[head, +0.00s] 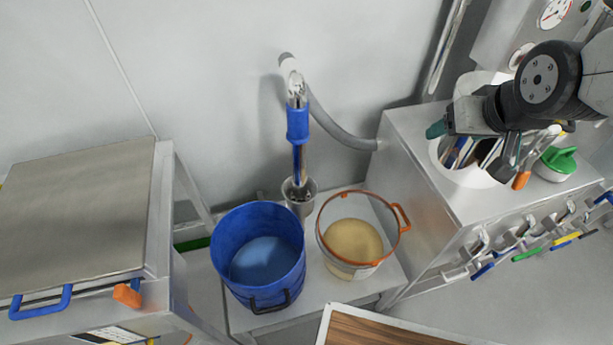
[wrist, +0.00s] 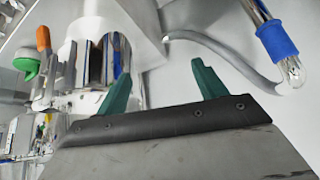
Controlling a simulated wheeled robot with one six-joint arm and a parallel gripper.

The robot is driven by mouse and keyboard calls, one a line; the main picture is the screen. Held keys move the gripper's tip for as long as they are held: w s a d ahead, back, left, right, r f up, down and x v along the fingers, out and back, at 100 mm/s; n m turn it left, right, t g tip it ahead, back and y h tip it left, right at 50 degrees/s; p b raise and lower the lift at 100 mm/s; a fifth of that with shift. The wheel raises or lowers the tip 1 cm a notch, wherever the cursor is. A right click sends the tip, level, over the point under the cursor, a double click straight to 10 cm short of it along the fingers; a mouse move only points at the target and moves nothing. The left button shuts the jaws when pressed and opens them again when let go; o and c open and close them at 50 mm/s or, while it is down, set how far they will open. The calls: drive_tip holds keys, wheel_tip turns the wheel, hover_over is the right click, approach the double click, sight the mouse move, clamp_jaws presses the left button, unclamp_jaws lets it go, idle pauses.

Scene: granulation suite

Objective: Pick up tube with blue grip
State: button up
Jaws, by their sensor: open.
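The tube with the blue grip (head: 298,125) is a shiny metal tube with a blue sleeve around its middle. It stands nearly upright against the pale wall, its lower end in a small metal cup (head: 300,197) behind the blue bucket. In the wrist view the blue grip (wrist: 277,40) is at the upper right, beyond the fingers and apart from them. My gripper (head: 438,129) is to the right of the tube, above the white round container. In the wrist view my gripper (wrist: 160,85) shows two green fingertips spread wide with nothing between them.
A blue bucket (head: 226,237) and a clear orange-rimmed bucket (head: 390,252) stand on a low bench. A grey hose (head: 345,137) runs from the tube area to the metal cabinet (head: 402,200). The white container (head: 450,182) holds several tools. A flat-topped metal unit (head: 75,220) is left.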

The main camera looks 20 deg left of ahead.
sight(303, 121)
drive_tip(key=w+a+f+n+t+y, duration=0.1)
drive_tip(key=w+a+f, duration=0.2)
drive_tip(key=a, duration=0.4)
drive_tip(key=w+a+f+n+t+y, duration=0.1)
drive_tip(key=w+a+f+t+y, duration=0.15)
drive_tip(key=a, duration=0.45)
drive_tip(key=s+a+f+n+t+y, duration=0.1)
drive_tip(key=a, duration=0.3)
drive_tip(key=s+a+f+t+y, duration=0.1)
drive_tip(key=a+f+y, duration=0.1)
drive_tip(key=a, duration=0.2)
drive_tip(key=s+a+f+n+t+y, duration=0.1)
drive_tip(key=a+y, duration=0.1)
drive_tip(key=a, duration=0.2)
drive_tip(key=shift+s+a+f+n, duration=0.25)
drive_tip(key=shift+a+n, duration=0.05)
drive_tip(key=shift+a, duration=0.1)
drive_tip(key=shift+a+r+t+y, duration=0.2)
drive_tip(key=shift+r+t+y, duration=0.2)
drive_tip(key=shift+r, duration=0.2)
drive_tip(key=shift+w+a+r, duration=0.1)
drive_tip(key=shift+w+a, duration=0.15)
drive_tip(key=shift+w, duration=0.05)
drive_tip(key=x, duration=0.7)
drive_tip(key=shift+s+a, duration=0.1)
drive_tip(key=shift+s, duration=0.05)
drive_tip(key=shift+r, duration=0.1)
clamp_jaws()
